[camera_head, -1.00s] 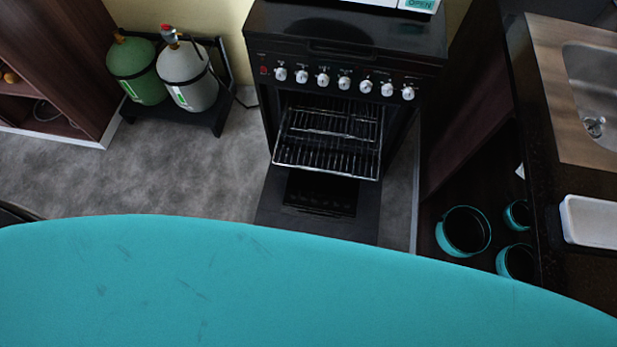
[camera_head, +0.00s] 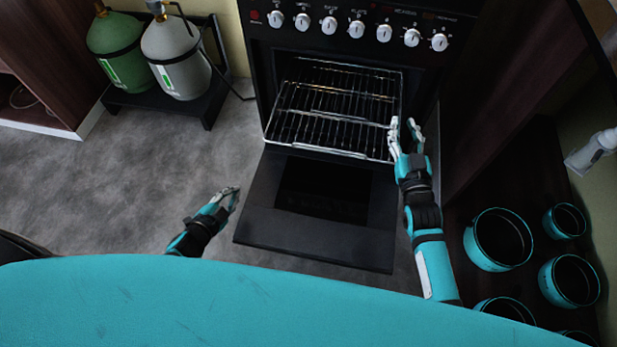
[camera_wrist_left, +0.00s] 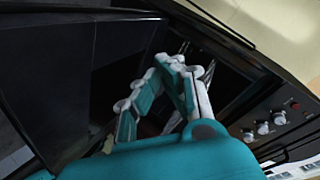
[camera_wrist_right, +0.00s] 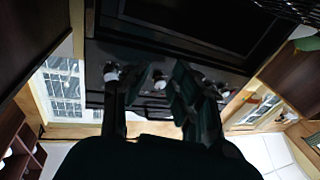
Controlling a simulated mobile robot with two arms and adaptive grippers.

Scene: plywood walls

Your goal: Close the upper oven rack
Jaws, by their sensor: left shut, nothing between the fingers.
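The oven (camera_head: 349,30) stands ahead with its door (camera_head: 260,215) folded down. A wire oven rack (camera_head: 325,134) sticks out over the door; more rack wires (camera_head: 345,80) show deeper inside, and I cannot clearly tell the levels apart. My right gripper (camera_head: 404,125) is open, with its fingers at the rack's front right corner; whether it touches is unclear. Its fingers also show apart in the right wrist view (camera_wrist_right: 150,90). My left gripper (camera_head: 234,194) is shut and empty, left of the open door. It also shows in the left wrist view (camera_wrist_left: 172,68).
A green gas cylinder (camera_head: 116,50) and a grey gas cylinder (camera_head: 176,58) stand on a black stand at the left. Several teal pots (camera_head: 498,239) sit on a dark shelf at the right. Grey floor (camera_head: 130,170) is clear left of the oven.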

